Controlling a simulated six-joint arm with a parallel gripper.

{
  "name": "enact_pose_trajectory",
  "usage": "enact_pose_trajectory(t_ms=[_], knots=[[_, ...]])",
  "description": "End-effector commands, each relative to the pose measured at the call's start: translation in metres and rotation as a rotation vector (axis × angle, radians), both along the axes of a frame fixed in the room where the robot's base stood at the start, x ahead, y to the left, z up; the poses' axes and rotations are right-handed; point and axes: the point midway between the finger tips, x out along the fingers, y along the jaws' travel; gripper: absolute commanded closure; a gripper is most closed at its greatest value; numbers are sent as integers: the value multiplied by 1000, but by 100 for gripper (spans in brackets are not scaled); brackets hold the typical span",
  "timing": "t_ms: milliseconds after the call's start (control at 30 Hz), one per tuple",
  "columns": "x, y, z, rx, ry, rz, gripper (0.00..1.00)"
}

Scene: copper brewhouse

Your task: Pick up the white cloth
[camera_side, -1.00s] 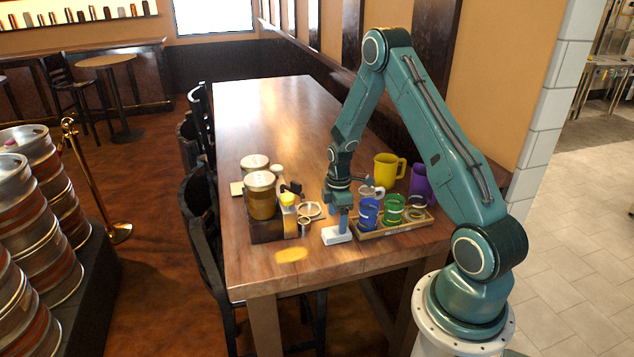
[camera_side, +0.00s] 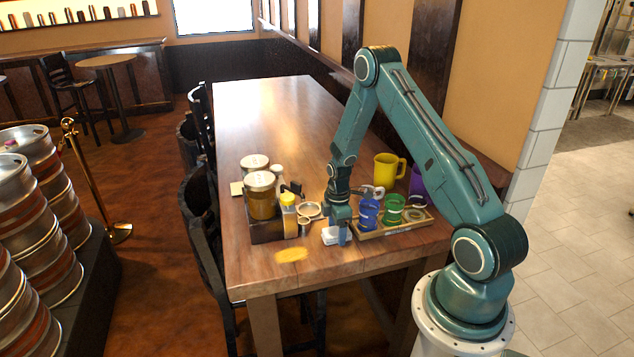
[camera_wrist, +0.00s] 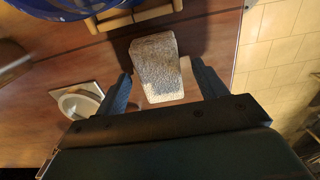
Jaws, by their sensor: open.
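The white cloth (camera_side: 330,236) is a small folded block lying on the table near its front. My gripper (camera_side: 342,238) points down at the cloth, and a finger hides part of it in the side view. In the wrist view the cloth (camera_wrist: 155,62) lies between the two spread fingers of my gripper (camera_wrist: 162,70), with a gap on each side. The jaws are open and hold nothing. The exact height of the fingertips over the table is hard to tell.
A wooden tray (camera_side: 404,230) with a blue cup (camera_side: 369,213) and a green cup (camera_side: 392,210) stands close right of the cloth. A yellow mug (camera_side: 386,170) is behind. Jars (camera_side: 261,196) in a dark box stand left. A yellow patch (camera_side: 291,255) marks the table front-left.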

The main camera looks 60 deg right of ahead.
Motion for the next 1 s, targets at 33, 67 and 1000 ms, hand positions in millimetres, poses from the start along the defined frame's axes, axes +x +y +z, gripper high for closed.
enact_pose_trajectory(t_ms=[33, 67, 1000], knots=[[0, 0, 0, 0, 0, 0, 29], [0, 0, 0, 0, 0, 0, 33], [1, -1, 26, -2, -4, 0, 78]])
